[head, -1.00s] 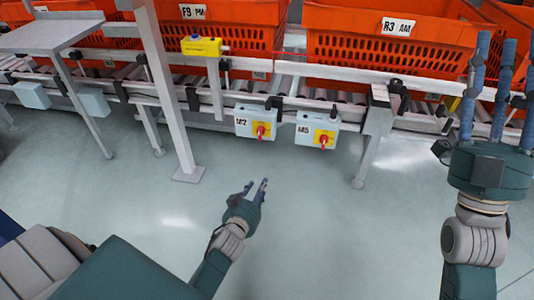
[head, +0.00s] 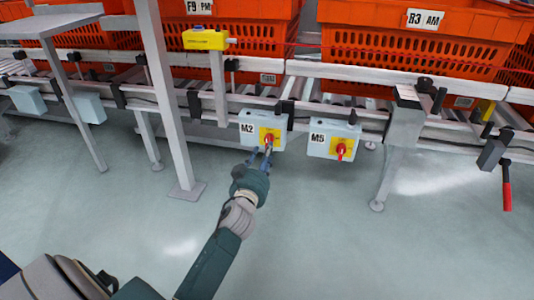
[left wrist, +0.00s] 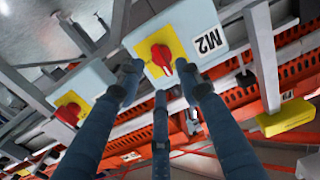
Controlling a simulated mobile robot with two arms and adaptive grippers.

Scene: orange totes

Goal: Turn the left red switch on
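The left red switch (head: 268,139) sits on a yellow plate on the grey box marked M2 (head: 250,117), partly hidden by my left fingers. It shows clearly in the left wrist view (left wrist: 161,57). My left gripper (head: 262,155) is at the front of this box. In the left wrist view its open fingers (left wrist: 158,72) are spread apart, with the switch between the two outer fingertips. I cannot tell whether they touch it. The right red switch (head: 340,151) is on the box marked M5 (head: 318,140). My right gripper is out of view.
The boxes hang below a roller conveyor rail (head: 360,73) carrying orange totes (head: 400,48). A grey post (head: 170,100) stands left of M2. A red handle (head: 506,187) hangs at the right. The floor in front is clear.

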